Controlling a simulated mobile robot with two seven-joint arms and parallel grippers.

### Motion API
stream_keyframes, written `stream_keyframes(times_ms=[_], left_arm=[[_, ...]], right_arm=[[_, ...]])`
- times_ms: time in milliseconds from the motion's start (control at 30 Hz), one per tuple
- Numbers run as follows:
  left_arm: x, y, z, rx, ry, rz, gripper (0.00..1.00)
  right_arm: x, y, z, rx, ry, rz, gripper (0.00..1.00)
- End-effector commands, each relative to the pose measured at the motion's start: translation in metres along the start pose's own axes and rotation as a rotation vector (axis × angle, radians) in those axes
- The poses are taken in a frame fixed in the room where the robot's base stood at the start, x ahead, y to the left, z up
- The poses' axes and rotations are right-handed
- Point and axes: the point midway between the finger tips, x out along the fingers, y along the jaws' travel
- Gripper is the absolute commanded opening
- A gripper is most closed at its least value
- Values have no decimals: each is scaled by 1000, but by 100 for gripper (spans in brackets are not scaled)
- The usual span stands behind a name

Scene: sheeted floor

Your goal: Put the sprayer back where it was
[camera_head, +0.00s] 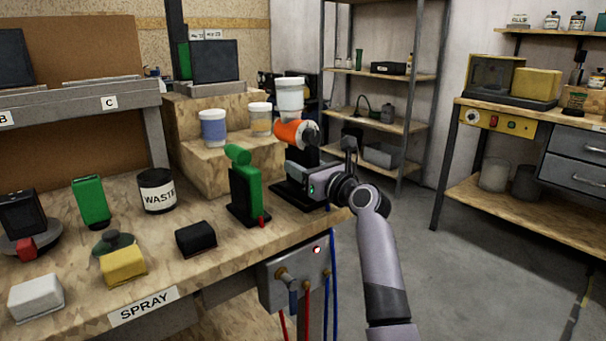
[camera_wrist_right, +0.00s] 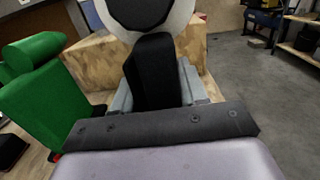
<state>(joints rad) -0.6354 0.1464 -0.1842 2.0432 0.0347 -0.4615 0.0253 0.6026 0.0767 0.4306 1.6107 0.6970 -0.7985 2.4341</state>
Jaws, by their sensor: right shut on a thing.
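My left gripper is not in view.
A wooden step (camera_head: 215,168) with several white tubs stands behind. A black WASTE can (camera_head: 157,190), a green container (camera_head: 91,202) and several blocks occupy the bench's left. A hose box (camera_head: 297,275) hangs at the front edge. The floor to the right is clear.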

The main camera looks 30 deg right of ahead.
Motion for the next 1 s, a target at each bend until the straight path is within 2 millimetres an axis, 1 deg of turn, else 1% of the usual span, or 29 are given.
stream_keyframes(times_ms=[33, 233, 267, 300, 333, 633, 733, 867, 1000], left_arm=[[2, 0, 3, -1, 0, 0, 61], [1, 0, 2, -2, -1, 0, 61], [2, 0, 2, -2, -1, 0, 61], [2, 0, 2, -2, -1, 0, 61], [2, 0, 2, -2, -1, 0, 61], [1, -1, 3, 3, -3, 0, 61], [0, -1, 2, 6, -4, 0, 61], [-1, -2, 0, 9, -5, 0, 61], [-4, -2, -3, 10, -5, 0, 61]], right_arm=[[-1, 0, -2, -1, -10, -1, 32], [0, 0, -3, -1, -8, -1, 32], [0, 0, -8, 0, 2, 1, 46], [0, 0, -8, 1, 3, 1, 59], [0, 0, -8, 1, 3, 1, 68], [-1, 0, -6, 0, -1, 0, 68], [-5, 0, -6, 0, -1, 0, 68], [-17, 0, -6, 0, -2, -1, 68], [-40, 0, -5, -1, -2, -2, 68]])
